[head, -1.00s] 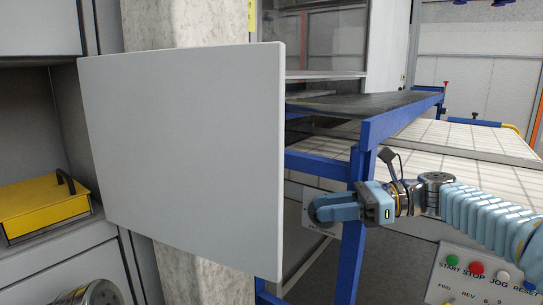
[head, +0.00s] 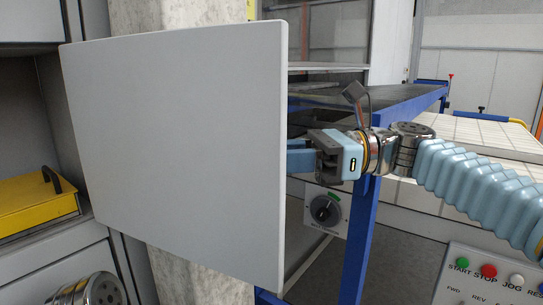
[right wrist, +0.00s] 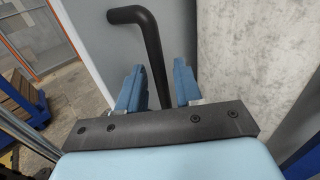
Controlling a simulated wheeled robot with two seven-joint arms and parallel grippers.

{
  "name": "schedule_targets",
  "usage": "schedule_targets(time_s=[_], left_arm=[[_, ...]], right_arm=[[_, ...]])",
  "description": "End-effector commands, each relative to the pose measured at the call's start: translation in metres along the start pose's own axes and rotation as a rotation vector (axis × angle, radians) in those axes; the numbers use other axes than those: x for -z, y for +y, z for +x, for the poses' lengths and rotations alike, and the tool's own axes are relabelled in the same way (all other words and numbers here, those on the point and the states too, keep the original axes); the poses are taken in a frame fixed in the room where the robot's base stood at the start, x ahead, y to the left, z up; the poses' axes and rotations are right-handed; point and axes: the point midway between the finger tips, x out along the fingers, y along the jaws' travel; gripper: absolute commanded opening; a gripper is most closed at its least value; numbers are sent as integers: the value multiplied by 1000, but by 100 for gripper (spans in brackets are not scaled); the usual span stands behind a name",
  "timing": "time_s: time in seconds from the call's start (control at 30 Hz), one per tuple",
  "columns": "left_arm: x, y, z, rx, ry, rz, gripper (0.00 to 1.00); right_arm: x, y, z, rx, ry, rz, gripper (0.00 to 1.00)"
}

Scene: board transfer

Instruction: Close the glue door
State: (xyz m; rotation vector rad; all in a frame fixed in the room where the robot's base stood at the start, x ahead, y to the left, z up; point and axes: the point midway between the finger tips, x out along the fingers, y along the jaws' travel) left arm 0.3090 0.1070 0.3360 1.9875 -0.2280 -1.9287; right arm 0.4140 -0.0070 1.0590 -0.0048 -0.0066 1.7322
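The glue door (head: 175,150) is a large flat grey panel standing open in the middle of the head view. Its black bent handle (right wrist: 150,45) shows in the right wrist view, on the face hidden from the head. My right gripper (head: 300,158) reaches behind the door's right edge, its fingertips hidden there. In the right wrist view the right gripper's two blue fingers (right wrist: 158,85) are apart, with the handle bar between them and gaps visible on both sides. My left gripper is not in view.
A yellow box with a black handle (head: 38,205) sits in a cabinet recess at the left. A blue-framed conveyor (head: 360,225), a rotary switch (head: 324,210) and a button panel (head: 495,280) are at the right. A marble-patterned column (head: 185,20) stands behind the door.

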Motion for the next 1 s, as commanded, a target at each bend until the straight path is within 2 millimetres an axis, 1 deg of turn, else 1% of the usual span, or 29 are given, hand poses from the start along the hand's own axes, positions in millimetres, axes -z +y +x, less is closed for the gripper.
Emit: schedule_targets(time_s=[0.1,0.37,0.47,0.6,1.0], left_arm=[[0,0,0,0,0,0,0],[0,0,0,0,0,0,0],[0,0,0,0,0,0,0],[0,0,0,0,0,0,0],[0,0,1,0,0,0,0]], right_arm=[[0,0,8,0,0,0,34],[0,0,9,0,1,0,34],[0,0,9,0,1,0,22],[0,0,9,1,1,0,1],[1,3,10,6,1,-1,0]])
